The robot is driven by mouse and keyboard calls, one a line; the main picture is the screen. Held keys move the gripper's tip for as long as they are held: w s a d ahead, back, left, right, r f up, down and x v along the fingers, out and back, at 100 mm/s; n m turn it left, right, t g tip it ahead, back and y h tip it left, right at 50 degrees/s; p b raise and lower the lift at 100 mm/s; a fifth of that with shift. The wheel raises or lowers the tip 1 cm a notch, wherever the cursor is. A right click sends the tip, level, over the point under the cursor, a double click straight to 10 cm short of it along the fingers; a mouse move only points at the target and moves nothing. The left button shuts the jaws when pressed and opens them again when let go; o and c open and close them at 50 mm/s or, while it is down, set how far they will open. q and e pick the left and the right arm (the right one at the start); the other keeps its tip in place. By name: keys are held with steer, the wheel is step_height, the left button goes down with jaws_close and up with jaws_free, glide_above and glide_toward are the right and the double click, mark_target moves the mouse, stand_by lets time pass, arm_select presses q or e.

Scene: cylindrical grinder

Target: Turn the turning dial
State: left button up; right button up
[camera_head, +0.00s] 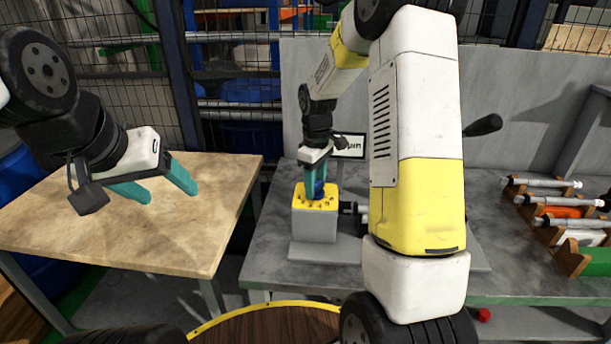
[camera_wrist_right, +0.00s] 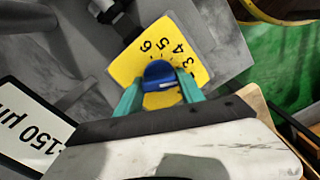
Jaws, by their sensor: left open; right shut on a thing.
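The turning dial is a blue knob (camera_head: 318,188) on a yellow numbered plate (camera_head: 300,198) on top of a grey block (camera_head: 314,226). In the right wrist view the blue knob (camera_wrist_right: 160,76) sits between the teal fingers, with numbers such as 3, 4, 5 and 6 on the yellow plate (camera_wrist_right: 190,50) beyond it. My right gripper (camera_head: 316,182) points down and is shut on the knob. My left gripper (camera_head: 167,188) is open and empty above the wooden table (camera_head: 215,220). The lower part of the plate is hidden by my right gripper in the wrist view.
A grey bench (camera_head: 270,250) carries the dial block. A sign (camera_head: 350,146) stands behind it, reading 150 µm in the wrist view. A black-knobbed lever (camera_head: 484,125) sticks out to the right. Wooden racks with metal shafts (camera_head: 565,222) stand at the far right.

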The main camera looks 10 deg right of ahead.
mark_target(316, 183)
steer(key=shift+m, duration=1.8)
steer(key=o, duration=1.3)
step_height(316, 183, up, 8)
steer(key=shift+f, duration=0.2)
steer(key=shift+r, duration=0.15)
